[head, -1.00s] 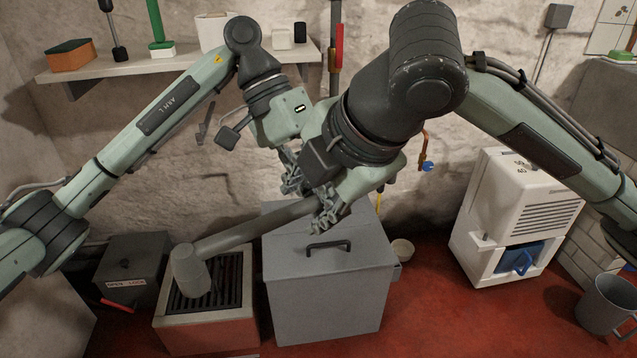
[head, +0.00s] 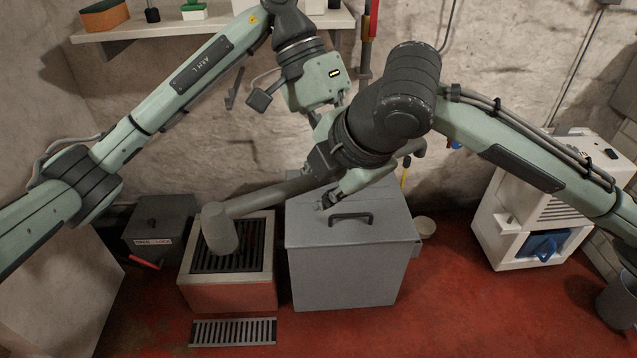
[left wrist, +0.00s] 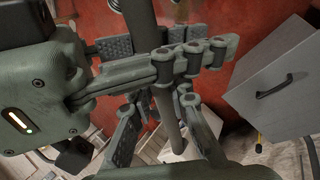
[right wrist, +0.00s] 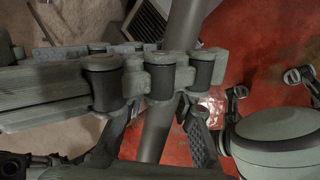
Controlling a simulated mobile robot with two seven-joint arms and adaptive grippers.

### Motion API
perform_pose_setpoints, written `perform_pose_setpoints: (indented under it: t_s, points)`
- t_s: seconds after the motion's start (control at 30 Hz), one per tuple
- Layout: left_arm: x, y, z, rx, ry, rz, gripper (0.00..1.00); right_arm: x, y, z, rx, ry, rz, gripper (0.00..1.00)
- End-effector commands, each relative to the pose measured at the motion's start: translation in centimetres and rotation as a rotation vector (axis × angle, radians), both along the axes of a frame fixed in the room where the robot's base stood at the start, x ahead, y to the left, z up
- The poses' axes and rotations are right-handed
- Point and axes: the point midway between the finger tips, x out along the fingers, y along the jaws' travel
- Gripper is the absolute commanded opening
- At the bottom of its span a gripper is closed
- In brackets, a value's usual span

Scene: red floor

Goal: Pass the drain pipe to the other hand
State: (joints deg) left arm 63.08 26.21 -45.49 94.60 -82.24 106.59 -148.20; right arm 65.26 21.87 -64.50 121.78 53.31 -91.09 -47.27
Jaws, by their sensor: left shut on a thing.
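The drain pipe (head: 265,194) is a long grey tube with a thicker end piece (head: 220,230) at its lower left, held above the drain grate. My left gripper (left wrist: 165,105) is shut on the pipe; it is mostly hidden behind the right arm in the head view. My right gripper (right wrist: 158,110) is at the pipe close beside the left one, its fingers on either side of it. The fingers of the two grippers overlap, and the right fingertips are hidden, so their contact with the pipe cannot be told.
Below the pipe stand a drain box (head: 225,296) with a dark grate and a grey lidded box (head: 345,270). A loose grate (head: 233,332) lies on the red floor. A dark box (head: 160,226) is left, a white appliance (head: 530,215) right. A shelf (head: 110,32) runs along the wall.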

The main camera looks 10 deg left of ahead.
Motion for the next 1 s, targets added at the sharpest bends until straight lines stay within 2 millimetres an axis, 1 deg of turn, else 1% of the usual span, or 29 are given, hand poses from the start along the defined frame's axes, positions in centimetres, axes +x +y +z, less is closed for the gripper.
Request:
perform_pose_setpoints:
  t_s: [0.03,0.17,0.37,0.4,0.6,0.87,1.0]
  points:
    - [0.00,0.00,0.03,0.000,0.000,0.000,0.00,0.00,0.00,0.02,0.000,0.000,0.000,0.16]
    - [0.00,0.00,0.03,0.000,0.000,0.000,0.00,0.00,0.00,0.04,0.000,0.000,0.000,0.00]
    - [0.00,-0.01,0.01,0.000,0.000,0.000,0.00,0.00,0.00,0.06,0.001,-0.001,0.000,0.00]
    - [0.00,0.00,0.00,0.000,0.000,0.000,0.18,0.01,0.01,0.10,0.001,-0.001,0.000,0.00]
    - [0.00,0.00,-0.01,0.000,0.000,0.000,0.41,0.01,0.01,0.08,0.001,-0.001,0.000,0.00]
    - [0.01,0.02,0.03,0.000,0.000,0.000,0.41,0.00,0.00,0.06,0.001,-0.001,0.000,0.00]
    - [0.35,0.44,0.82,0.000,-0.001,0.002,0.41,0.00,0.00,0.06,0.001,-0.001,0.000,0.00]
